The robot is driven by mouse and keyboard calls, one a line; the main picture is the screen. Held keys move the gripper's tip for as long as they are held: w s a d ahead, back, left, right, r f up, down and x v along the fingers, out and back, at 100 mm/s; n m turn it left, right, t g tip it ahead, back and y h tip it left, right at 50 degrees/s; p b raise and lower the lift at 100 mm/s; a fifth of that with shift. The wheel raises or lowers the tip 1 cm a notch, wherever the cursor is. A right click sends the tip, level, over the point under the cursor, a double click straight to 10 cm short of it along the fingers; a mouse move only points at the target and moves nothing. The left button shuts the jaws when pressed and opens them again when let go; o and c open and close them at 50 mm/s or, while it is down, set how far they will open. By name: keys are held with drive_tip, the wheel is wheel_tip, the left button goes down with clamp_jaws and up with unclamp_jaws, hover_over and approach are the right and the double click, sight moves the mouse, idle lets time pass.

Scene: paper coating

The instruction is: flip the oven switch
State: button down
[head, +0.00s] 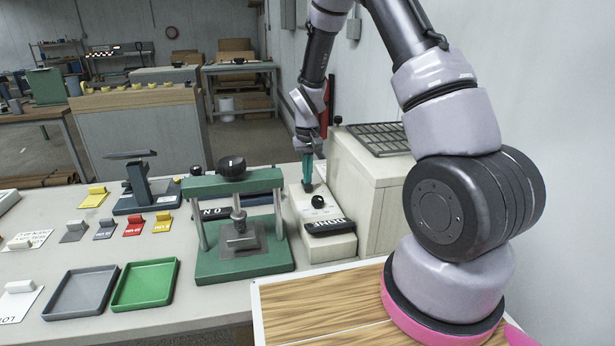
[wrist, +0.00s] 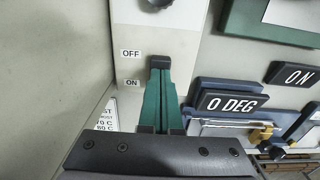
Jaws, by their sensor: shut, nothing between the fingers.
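My gripper (head: 307,186) points down at the narrow white control box (head: 293,207) beside the larger pale box, which looks like the oven (head: 352,185). In the wrist view my green fingers (wrist: 160,64) lie together, shut with nothing between them. Their dark tips are over the panel, just right of the OFF label (wrist: 131,54) and the ON label (wrist: 132,83). The switch itself cannot be made out; the fingertips seem to cover it. Whether they touch it, I cannot tell. A black knob (head: 318,201) sits on the box nearer the camera.
A black DONE plate (head: 330,227) is at the box's near end. A green press (head: 243,262) stands to the left. A 0 DEG plate (wrist: 231,103) shows right of my fingers. The oven's wall is close on the other side.

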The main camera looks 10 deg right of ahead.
drive_tip(key=shift+f, duration=0.25)
drive_tip(key=shift+s+f, duration=0.5)
drive_tip(key=shift+s, duration=0.1)
drive_tip(key=shift+w, duration=0.1)
drive_tip(key=shift+w+r, duration=0.3)
drive_tip(key=shift+w, duration=0.5)
drive_tip(key=shift+w+r, duration=0.3)
drive_tip(key=shift+r, duration=0.05)
wheel_tip(320, 180, up, 14)
drive_tip(key=s, duration=0.1)
drive_tip(key=shift+f, duration=0.15)
